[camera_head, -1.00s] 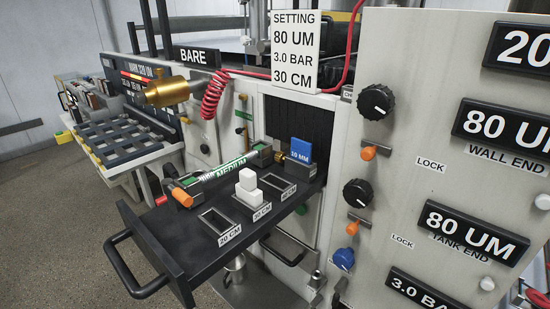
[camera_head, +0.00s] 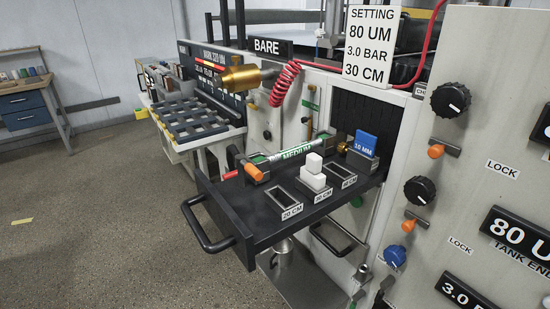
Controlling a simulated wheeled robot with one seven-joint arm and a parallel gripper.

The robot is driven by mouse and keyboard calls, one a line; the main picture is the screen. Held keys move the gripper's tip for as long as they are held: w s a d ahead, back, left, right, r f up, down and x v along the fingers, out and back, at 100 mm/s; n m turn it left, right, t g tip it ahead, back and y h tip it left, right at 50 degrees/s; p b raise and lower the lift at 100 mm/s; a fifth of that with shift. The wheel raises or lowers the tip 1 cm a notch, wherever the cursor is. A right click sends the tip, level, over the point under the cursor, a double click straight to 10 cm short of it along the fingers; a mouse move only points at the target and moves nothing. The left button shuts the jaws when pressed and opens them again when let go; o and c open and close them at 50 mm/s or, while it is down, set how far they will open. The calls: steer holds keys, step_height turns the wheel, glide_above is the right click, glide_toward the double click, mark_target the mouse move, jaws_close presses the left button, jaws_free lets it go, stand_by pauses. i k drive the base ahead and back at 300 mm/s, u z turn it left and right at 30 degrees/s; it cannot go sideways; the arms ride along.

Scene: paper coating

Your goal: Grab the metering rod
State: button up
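The metering rod, labelled MEDIUM (camera_head: 296,152), lies in a holder along the back left of the pulled-out black drawer (camera_head: 258,210). Its label is green and white. An orange knob (camera_head: 252,171) and a red tip (camera_head: 230,175) are at its near left end. Its far end lies towards the machine's dark opening. My gripper is not in view.
White blocks (camera_head: 313,181) stand by the slots labelled in CM, and a blue 10 MM block (camera_head: 365,143) stands at the drawer's right. The drawer handle (camera_head: 205,228) sticks out in front. A brass cylinder (camera_head: 247,78) and red coiled hose (camera_head: 285,82) are above.

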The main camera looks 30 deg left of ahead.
mark_target(290, 152)
steer(key=z, duration=0.05)
steer(key=k, duration=2.15)
steer(key=u, duration=0.35)
steer(key=i, duration=1.65)
